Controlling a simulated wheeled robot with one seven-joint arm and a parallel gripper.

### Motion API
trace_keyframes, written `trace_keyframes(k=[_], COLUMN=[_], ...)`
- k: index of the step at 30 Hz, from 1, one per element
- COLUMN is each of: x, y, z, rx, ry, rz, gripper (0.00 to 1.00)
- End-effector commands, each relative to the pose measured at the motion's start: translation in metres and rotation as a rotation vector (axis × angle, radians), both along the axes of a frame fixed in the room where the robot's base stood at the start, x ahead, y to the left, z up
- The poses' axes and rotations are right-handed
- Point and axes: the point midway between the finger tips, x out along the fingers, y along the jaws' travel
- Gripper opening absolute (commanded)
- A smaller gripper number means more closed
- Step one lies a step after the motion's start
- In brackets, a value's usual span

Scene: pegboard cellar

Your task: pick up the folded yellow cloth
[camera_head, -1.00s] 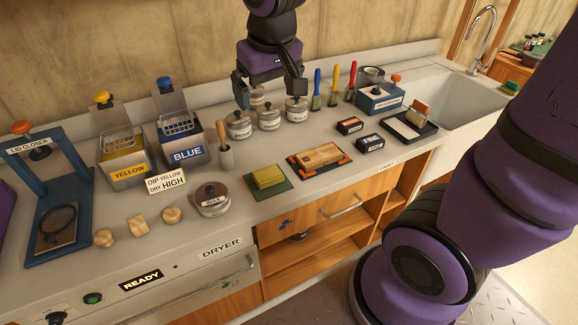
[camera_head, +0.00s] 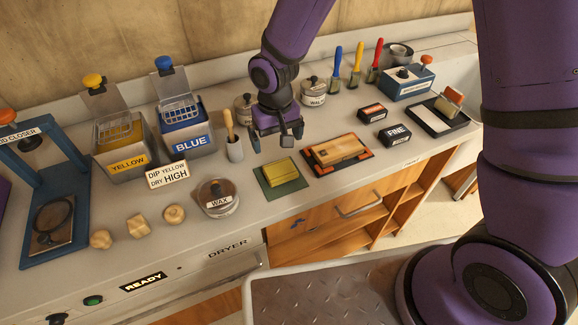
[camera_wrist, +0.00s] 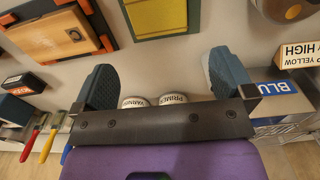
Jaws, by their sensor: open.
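The folded yellow cloth (camera_head: 279,172) lies on a dark green mat (camera_head: 297,185) near the counter's front edge. In the wrist view the yellow cloth (camera_wrist: 157,15) shows at the top centre, partly cut off by the frame. My gripper (camera_head: 277,139) is open and empty, just behind the cloth and above the counter. In the wrist view its two fingertips (camera_wrist: 164,78) are spread apart, with nothing between them, and the cloth lies beyond them. Nothing hides the cloth in the head view.
A wax tin (camera_head: 217,199) stands left of the mat, and a board in a dark orange-edged tray (camera_head: 363,160) lies right of it.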

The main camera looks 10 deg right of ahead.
Motion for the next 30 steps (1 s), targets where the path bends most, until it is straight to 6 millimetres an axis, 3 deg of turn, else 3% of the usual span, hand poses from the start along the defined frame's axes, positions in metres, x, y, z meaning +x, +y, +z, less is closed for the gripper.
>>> trace_keyframes(k=[9, 17, 24, 30], x=[-0.001, 0.000, 0.000, 0.001], y=[0.000, -0.001, -0.001, -0.001], z=[-0.044, -0.060, -0.091, -0.103], rx=[-0.002, -0.002, -0.002, 0.001], ry=[0.003, 0.002, 0.002, -0.002], rz=[0.000, 0.000, 0.000, 0.000], gripper=[1.00, 1.00, 1.00, 1.00])
